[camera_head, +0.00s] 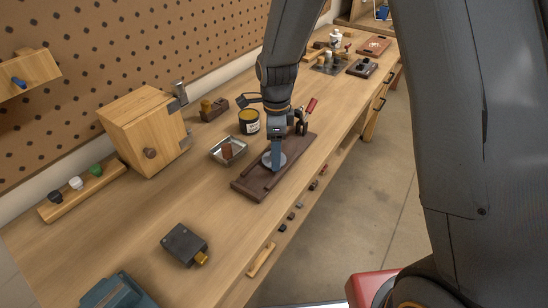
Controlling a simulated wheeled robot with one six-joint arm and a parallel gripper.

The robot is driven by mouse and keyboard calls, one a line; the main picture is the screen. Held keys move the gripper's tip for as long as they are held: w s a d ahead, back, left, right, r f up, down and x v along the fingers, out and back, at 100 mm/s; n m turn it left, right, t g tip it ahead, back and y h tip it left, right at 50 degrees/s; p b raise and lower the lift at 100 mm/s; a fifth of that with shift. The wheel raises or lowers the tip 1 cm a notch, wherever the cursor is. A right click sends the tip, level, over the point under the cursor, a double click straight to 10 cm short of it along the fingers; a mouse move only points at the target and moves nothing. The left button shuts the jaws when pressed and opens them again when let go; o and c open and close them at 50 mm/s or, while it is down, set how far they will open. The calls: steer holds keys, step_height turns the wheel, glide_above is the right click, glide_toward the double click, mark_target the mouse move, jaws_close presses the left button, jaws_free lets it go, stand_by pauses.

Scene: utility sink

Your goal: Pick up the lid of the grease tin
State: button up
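The grease tin (249,123) is a dark round tin with a pale label, standing open on the bench with yellow grease showing. A flat grey disc (267,161), which looks like its lid, is at the dark wooden board (249,187), in front of the tin. My gripper (277,158) points down at the disc, and its blue finger overlaps the disc in the picture. I see the fingers nearly edge-on, so I cannot tell whether they are apart or closed on the disc. I cannot tell whether the disc touches the board.
A small metal tray (241,149) with a brown block stands left of the board. A red-handled tool (309,108) is just beyond my gripper. A wooden cabinet (146,130) stands by the pegboard. The bench front left of the board has free room around a dark block (184,242).

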steer(key=c, duration=0.6)
steer(key=shift+o, duration=0.2)
